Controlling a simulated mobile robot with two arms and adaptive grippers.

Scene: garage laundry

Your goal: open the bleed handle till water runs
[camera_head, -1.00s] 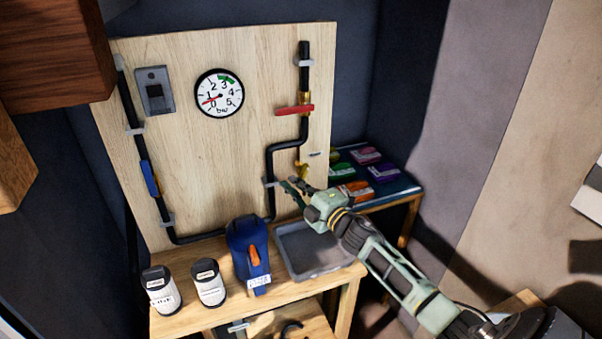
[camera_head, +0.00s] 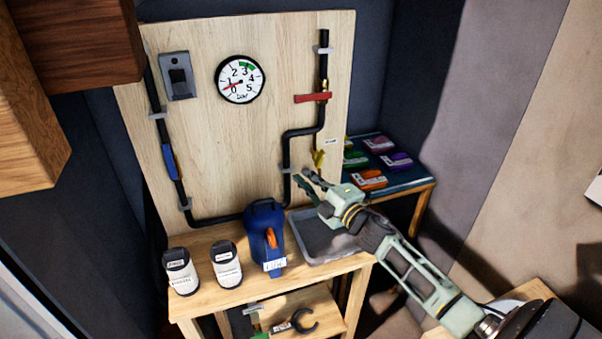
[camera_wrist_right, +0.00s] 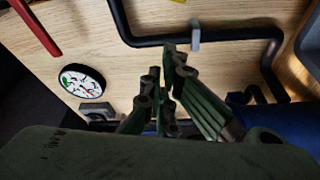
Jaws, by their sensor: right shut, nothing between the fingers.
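A small yellow handle (camera_head: 318,158), which looks like the bleed handle, sits low on the right side of the wooden board, beside a small white label. A sliver of yellow also shows at the top edge of the right wrist view (camera_wrist_right: 178,2). My right gripper (camera_head: 306,182) is just below and left of the handle, apart from it in the head view, shut and empty. Its fingers also show in the right wrist view (camera_wrist_right: 162,82). I see no water running. The gauge (camera_head: 240,79) has its red needle between 0 and 1. My left gripper is out of view.
A red lever (camera_head: 313,98) and a blue lever (camera_head: 169,163) sit on the black pipe. Coloured packets (camera_head: 369,179) lie on a side table.

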